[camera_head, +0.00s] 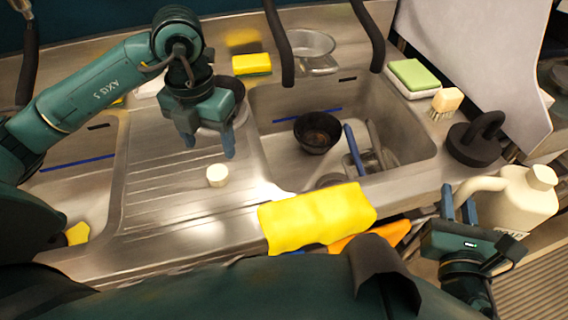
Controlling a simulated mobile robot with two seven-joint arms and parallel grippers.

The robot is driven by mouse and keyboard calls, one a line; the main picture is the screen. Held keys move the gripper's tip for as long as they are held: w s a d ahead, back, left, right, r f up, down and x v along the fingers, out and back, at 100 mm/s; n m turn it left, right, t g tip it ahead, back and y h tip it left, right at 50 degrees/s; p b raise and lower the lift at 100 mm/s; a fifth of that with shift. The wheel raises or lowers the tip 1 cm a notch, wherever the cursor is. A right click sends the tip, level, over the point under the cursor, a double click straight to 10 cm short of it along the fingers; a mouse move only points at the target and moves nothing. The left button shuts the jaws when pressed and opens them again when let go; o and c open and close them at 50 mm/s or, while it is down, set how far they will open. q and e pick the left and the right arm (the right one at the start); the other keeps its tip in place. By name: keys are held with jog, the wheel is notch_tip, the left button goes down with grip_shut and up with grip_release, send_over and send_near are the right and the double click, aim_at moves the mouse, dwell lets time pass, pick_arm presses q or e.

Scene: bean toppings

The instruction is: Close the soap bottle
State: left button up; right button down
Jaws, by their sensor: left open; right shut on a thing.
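The cream soap bottle (522,203) is at the right, beside the counter's right end, with its neck (542,176) pointing up. I cannot tell whether its mouth is open. My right gripper (458,204) is shut on its curved handle (482,186). A small round white cap (217,175) lies on the ribbed steel drainboard left of the sink basin. My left gripper (208,148) is open and empty, fingers pointing down, above and slightly behind the cap, not touching it.
A dark bowl (317,132) and blue-handled utensils (353,148) are in the basin. A yellow cloth (316,217) hangs over the front edge. A green sponge (412,77), a brush (445,103) and a dark weight-like object (474,142) stand right of the basin. The drainboard around the cap is clear.

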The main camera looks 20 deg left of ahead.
aim_at(217, 172)
pick_arm(q)
jog(key=shift+f, duration=1.35)
pick_arm(e)
jog(key=shift+r, duration=0.25)
pick_arm(q)
jog(key=f, duration=0.2)
jog(key=f+p, duration=0.1)
jog(key=f, duration=0.1)
jog(key=shift+s+d+f, duration=0.1)
jog(key=shift+s, duration=0.1)
pick_arm(e)
jog(key=shift+r, duration=0.55)
pick_arm(q)
jog(key=shift+f, duration=0.5)
jog(key=shift+c, duration=0.2)
jog(key=c, duration=1)
notch_tip(217, 172, up, 10)
pick_arm(e)
jog(key=shift+f, duration=0.4)
